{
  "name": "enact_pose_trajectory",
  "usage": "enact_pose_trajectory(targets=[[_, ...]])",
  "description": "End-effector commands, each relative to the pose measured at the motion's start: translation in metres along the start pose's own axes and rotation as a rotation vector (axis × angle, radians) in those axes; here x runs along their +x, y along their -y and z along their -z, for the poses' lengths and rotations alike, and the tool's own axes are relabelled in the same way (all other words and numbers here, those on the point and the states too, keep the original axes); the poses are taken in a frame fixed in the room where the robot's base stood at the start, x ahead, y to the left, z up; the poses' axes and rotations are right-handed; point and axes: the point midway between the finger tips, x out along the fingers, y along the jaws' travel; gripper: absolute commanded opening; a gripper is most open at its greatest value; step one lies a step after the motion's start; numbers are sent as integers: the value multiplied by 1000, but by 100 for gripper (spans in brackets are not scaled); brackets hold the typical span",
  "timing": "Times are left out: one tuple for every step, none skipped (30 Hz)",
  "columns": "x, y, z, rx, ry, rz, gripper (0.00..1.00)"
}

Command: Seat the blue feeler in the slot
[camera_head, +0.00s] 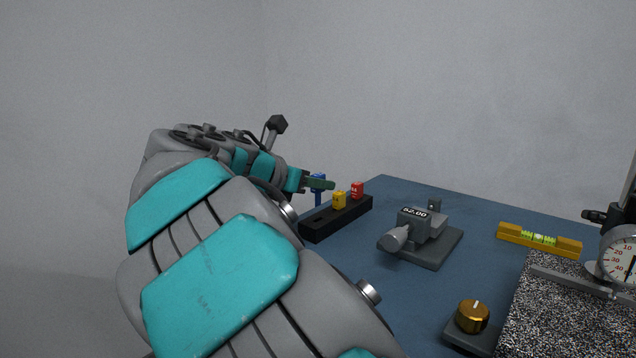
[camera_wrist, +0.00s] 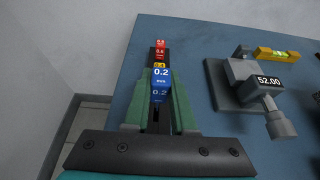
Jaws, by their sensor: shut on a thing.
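The blue feeler (camera_wrist: 161,80), marked 0.2, stands between the green fingers of my gripper (camera_wrist: 159,112) in the wrist view. My gripper is shut on it. In the head view the blue feeler (camera_head: 318,198) shows above and below my gripper (camera_head: 320,184), near the left part of the black slotted rack (camera_head: 330,221). A yellow feeler (camera_head: 339,200) and a red feeler (camera_head: 357,190) stand upright in this rack. The fingers and the blue feeler hide part of the rack in the wrist view. I cannot tell whether the blue feeler's lower end is in a slot.
A grey device (camera_head: 421,234) reading 52.00 stands right of the rack on the blue table (camera_head: 387,190). Farther right are a yellow level (camera_head: 539,240), a brass knob (camera_head: 472,317), a speckled plate (camera_head: 560,315) and a dial gauge (camera_head: 620,257). The table's left edge is close to the rack.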

Motion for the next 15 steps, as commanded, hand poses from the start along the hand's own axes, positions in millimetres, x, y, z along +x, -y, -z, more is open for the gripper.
enact_pose_trajectory(targets=[[1, 0, 2, -1, 0, 0, 0], [1, 0, 3, -1, 0, 0, 0], [2, 0, 5, -2, 0, 0, 0], [3, 0, 7, -2, 0, 1, 0], [4, 0, 9, -2, 0, 1, 0], [5, 0, 12, -2, 0, 1, 0], [6, 0, 14, -2, 0, 1, 0], [7, 0, 16, -2, -1, 2, 0], [8, 0, 19, -3, -1, 2, 0], [9, 1, 21, -2, -1, 2, 0], [9, 1, 23, -2, -1, 2, 0], [10, 1, 25, -1, -1, 3, 0], [11, 1, 27, 0, -1, 3, 0], [12, 1, 29, 0, -1, 2, 0], [13, 1, 32, 0, -1, 2, 0]])
